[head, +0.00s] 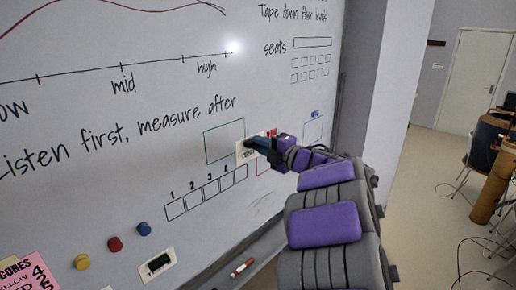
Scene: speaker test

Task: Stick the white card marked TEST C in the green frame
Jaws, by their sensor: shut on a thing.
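My gripper (256,143) is shut on a small white card (246,153) in front of the whiteboard. The card's print is too small to read. The green frame (210,149) is drawn on the board just left of the card. The card overlaps the frame's lower right part in this view. I cannot tell whether the card touches the board. My gripper and arm hide part of the card and of the red frame (262,168) to the right. A blue frame (314,128) is farther right.
The whiteboard (120,200) fills the left. Below the green frame is a row of numbered boxes (205,193). Yellow (82,262), red (115,244) and blue (144,229) round magnets, a pink score sheet (30,274) and a white card with a black object (158,264) are lower left. A red marker (242,267) lies on the tray.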

